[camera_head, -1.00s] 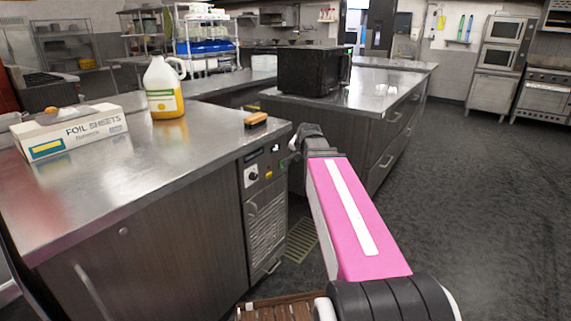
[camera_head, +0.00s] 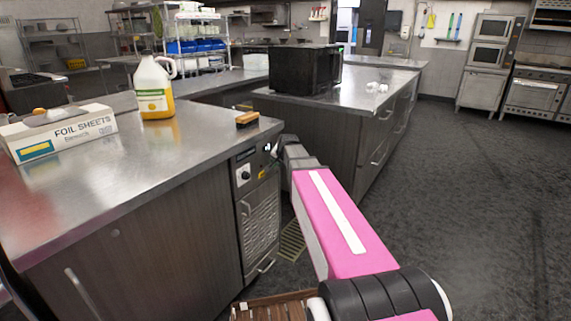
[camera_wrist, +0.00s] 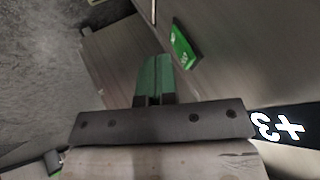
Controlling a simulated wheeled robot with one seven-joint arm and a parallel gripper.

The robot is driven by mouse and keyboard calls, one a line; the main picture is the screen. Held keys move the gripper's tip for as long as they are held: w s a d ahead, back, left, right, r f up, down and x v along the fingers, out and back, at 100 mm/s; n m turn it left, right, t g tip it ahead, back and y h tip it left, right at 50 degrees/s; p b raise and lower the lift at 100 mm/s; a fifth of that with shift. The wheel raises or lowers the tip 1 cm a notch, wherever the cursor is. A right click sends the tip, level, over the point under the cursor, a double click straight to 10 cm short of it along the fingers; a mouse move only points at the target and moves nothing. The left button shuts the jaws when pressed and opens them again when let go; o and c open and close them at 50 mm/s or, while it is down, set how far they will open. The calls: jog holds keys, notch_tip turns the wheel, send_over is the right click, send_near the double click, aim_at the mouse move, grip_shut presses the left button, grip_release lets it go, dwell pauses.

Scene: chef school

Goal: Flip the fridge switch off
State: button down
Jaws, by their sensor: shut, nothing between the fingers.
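The fridge (camera_head: 258,222) is built into the end of the steel counter, with a control panel (camera_head: 243,165) carrying a dark round knob at its top. In the wrist view a lit green switch (camera_wrist: 183,46) sits on the grey panel face, upper right of my fingertips. A lit display reading "+3" (camera_wrist: 278,126) shows at the right edge. My gripper (camera_wrist: 153,76) has green fingertips, which are together with nothing between them. A gap in the picture separates them from the switch. In the head view the arm's end covers the right part of the panel, and the switch is hidden.
A second counter (camera_head: 340,110) with a black microwave (camera_head: 305,70) stands behind my arm. The floor to the right is clear.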

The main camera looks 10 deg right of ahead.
jog(key=shift+w+a+r, duration=0.1)
jog(key=shift+w+a, duration=0.35)
jog(key=shift+w+a+r, duration=0.1)
jog(key=shift+w+a, duration=0.1)
jog(key=shift+a, duration=0.05)
jog(key=shift+r, duration=0.1)
jog(key=shift+r, duration=0.7)
